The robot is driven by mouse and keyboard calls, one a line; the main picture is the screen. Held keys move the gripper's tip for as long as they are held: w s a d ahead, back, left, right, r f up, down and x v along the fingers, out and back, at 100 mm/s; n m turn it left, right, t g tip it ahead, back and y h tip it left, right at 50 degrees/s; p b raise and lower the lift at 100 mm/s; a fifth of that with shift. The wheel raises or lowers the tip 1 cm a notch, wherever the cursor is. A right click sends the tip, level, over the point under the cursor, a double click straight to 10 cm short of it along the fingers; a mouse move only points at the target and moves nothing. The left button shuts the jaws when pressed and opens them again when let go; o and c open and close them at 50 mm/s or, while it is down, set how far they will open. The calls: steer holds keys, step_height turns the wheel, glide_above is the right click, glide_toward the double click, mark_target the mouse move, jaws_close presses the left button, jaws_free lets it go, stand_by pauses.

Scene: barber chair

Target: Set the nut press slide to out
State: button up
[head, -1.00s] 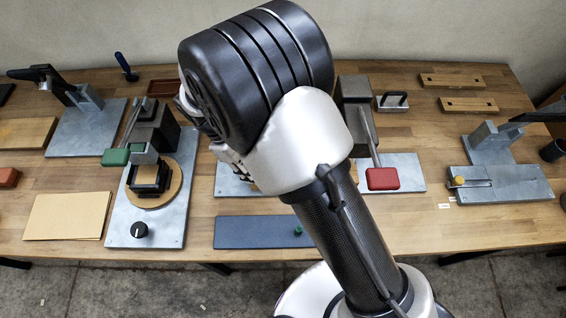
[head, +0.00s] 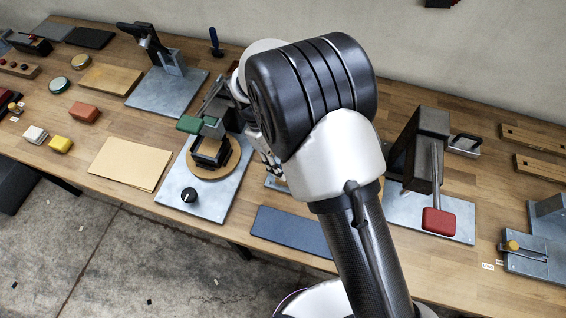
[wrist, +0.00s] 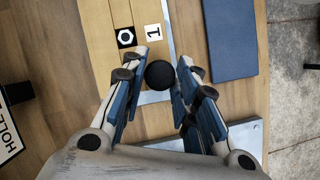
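In the wrist view a black round knob (wrist: 158,75) shows between the fingertips of my gripper (wrist: 163,68). The fingers are apart, one on each side of the knob, with a narrow gap at the right; I cannot tell whether the left finger touches it. Beside the knob is a wooden strip (wrist: 103,55) with a nut-symbol tag (wrist: 126,37) and a tag "1" (wrist: 153,32). The knob seems to belong to the nut press slide; its setting cannot be read. In the head view my arm hides most of that station and my fingertips.
A blue mat (head: 290,230) lies at the front table edge. At its left stands a press with a green handle (head: 189,124) and a black dial (head: 189,195). At the right stands a dark press with a red handle (head: 438,220). A tan board (head: 128,163) lies further left.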

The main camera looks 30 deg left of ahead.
steer(key=shift+o, duration=0.7)
steer(key=shift+s+a, duration=0.1)
steer(key=shift+a, duration=0.25)
steer(key=shift+d, duration=0.15)
steer(key=v, duration=1.2)
steer(key=shift+r, duration=0.1)
